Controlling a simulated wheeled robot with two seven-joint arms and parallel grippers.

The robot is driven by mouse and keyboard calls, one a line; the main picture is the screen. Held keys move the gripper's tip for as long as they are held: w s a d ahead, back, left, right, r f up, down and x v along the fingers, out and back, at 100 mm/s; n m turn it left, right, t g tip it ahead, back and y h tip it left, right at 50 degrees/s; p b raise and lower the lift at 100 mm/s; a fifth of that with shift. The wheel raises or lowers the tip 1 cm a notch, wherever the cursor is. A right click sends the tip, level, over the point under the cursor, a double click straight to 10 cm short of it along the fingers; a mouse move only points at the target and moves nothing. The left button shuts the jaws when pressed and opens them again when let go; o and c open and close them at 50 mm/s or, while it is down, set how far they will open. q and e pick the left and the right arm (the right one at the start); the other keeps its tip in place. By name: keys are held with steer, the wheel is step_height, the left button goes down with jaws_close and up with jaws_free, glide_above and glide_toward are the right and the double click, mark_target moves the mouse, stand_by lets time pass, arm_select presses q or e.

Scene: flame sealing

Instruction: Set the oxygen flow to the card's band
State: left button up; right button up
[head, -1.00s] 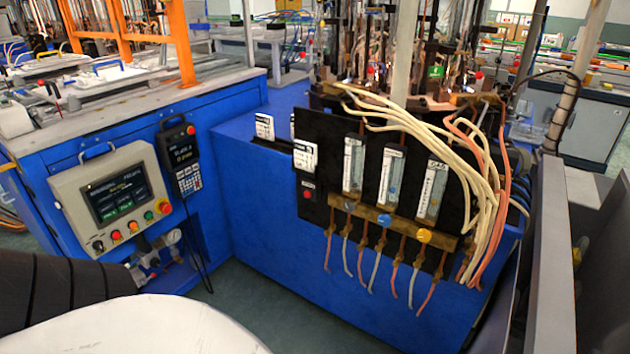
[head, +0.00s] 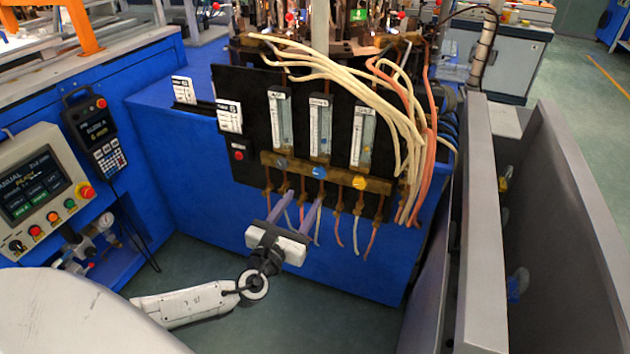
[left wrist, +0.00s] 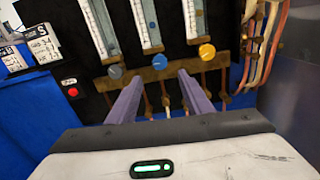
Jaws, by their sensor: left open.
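The black flow panel carries three flowmeter tubes: left (head: 281,121), middle (head: 320,126) and right (head: 362,137). Below them on a brass manifold (head: 338,180) sit a grey knob (head: 281,163), a blue knob (head: 320,172) and a yellow knob (head: 359,182). White cards (head: 229,116) with black print hang at the panel's left; their text is too small to read surely. My left gripper (head: 304,197) is open and empty, just below and in front of the manifold. In the left wrist view its fingers (left wrist: 157,88) point up toward the blue knob (left wrist: 159,62), apart from it. My right gripper is out of view.
Cream and orange hoses (head: 400,130) drape over the panel's right side, and thin tubes hang below the manifold. A red button (head: 238,155) is at the panel's left. A control box (head: 35,182) and a handheld pendant (head: 95,135) stand left. Grey walls (head: 490,230) bound the right.

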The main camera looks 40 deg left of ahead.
mark_target(318, 176)
arm_select(q)
steer(key=b+x, duration=0.1)
steer(key=x, duration=0.7)
steer(key=shift+w, duration=0.2)
steer(key=shift+x, duration=0.8)
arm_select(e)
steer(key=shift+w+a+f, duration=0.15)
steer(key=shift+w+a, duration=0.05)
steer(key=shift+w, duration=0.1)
arm_select(q)
steer(key=c, duration=1.1)
steer(key=shift+o, duration=0.2)
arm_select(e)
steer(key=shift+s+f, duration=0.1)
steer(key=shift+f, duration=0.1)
arm_select(q)
steer(key=shift+b, duration=0.3)
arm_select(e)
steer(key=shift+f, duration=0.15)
